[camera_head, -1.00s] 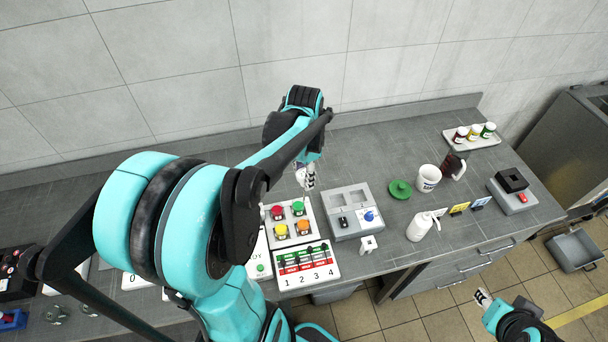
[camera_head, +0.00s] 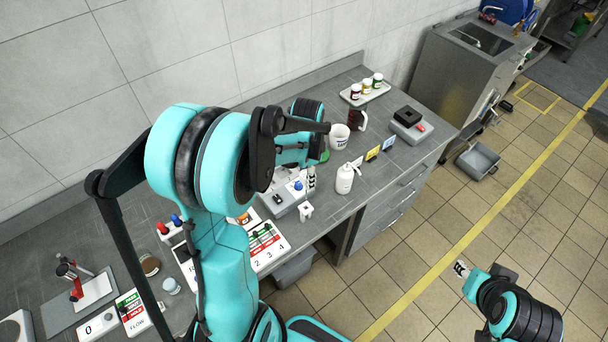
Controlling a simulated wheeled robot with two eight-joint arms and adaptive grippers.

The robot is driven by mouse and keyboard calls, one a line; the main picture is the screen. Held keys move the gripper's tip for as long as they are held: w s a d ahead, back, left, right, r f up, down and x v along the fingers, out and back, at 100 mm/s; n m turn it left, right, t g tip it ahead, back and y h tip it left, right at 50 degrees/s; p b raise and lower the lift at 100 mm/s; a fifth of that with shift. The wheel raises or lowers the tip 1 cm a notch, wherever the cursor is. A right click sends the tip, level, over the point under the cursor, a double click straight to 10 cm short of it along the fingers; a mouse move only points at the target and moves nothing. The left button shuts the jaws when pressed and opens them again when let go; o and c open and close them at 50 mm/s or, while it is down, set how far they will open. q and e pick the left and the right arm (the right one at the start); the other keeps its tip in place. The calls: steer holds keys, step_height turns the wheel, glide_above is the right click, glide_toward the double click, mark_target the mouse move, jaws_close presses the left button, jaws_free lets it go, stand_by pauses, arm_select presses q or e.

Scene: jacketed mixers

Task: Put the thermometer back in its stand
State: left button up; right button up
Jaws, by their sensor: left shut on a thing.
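My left gripper (camera_head: 311,181) is over the worktop, its fingers pointing down, beside the grey control box. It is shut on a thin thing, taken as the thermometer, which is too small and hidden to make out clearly. A small white block with a dark hole (camera_head: 306,212), which looks like the stand, is at the worktop's front edge, just below the gripper in the picture. My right gripper (camera_head: 462,269) is at the lower right over the floor, away from the worktop; its finger opening is unclear.
The grey control box (camera_head: 284,197) with a blue knob lies partly behind my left arm. A numbered panel (camera_head: 267,248) lies left of the block.

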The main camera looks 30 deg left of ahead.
arm_select(q)
steer(key=shift+f+b, duration=1.1)
steer(key=shift+f, duration=0.65)
step_height(320, 180, down, 11)
steer(key=b, duration=0.9)
steer(key=shift+r, duration=0.15)
steer(key=o, duration=1.6)
steer(key=shift+c, duration=0.2)
steer(key=shift+r, duration=0.15)
steer(key=shift+r+p, duration=1.9)
steer(key=shift+r, duration=1)
